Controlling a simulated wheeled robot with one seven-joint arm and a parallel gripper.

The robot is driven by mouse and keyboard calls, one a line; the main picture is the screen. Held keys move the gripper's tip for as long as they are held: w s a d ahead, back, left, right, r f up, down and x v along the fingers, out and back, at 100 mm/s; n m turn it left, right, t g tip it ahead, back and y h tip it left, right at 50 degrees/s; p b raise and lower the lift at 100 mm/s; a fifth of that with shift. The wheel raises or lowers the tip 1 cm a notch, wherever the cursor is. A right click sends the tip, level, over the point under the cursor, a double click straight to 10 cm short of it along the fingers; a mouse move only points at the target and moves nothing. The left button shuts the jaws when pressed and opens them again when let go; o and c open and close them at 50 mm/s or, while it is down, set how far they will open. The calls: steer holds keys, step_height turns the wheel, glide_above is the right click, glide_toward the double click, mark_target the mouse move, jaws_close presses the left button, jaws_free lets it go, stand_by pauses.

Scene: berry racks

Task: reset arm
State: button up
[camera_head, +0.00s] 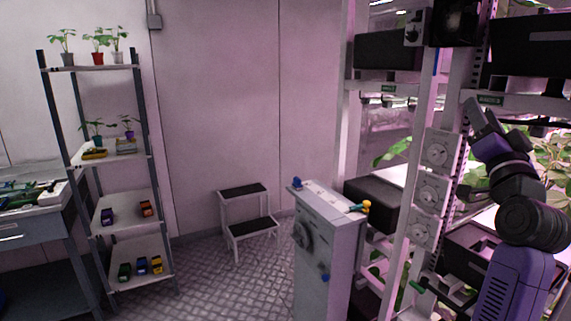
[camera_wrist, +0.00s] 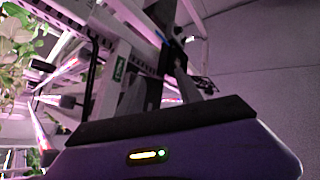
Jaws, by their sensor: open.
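My arm rises at the right of the head view, purple and black, folded upward in front of the white rack. My gripper (camera_head: 474,112) is at its raised upper end, beside the rack post; its fingers are small and hard to make out there. The wrist view shows the purple wrist housing with a small lit indicator along the bottom and a dark edge above it. My gripper is open, and I see nothing held in it. The wrist view looks sideways across rack posts and a plain wall.
A white plant rack (camera_head: 425,130) stands close to my arm. A grey cabinet (camera_head: 327,240) stands in front of it. A step stool (camera_head: 248,220) stands by the wall. A shelf unit (camera_head: 105,160) with potted plants and small coloured items is at left. Patterned floor between is clear.

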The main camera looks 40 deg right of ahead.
steer(key=a+f+n+t+y, duration=0.3)
steer(key=a+f+n+y, duration=0.5)
steer(key=a+f, duration=1.75)
steer(key=s+a+f+n+g+y, duration=0.2)
steer(key=s+a+f+n+y, duration=0.1)
steer(key=s+a+f, duration=0.5)
steer(key=s+a+f+n+g+y, duration=0.3)
steer(key=s+a+f+y, duration=0.3)
steer(key=s+a+f, duration=0.3)
steer(key=s+a+n, duration=0.1)
steer(key=s+a, duration=0.3)
steer(key=shift+s, duration=0.3)
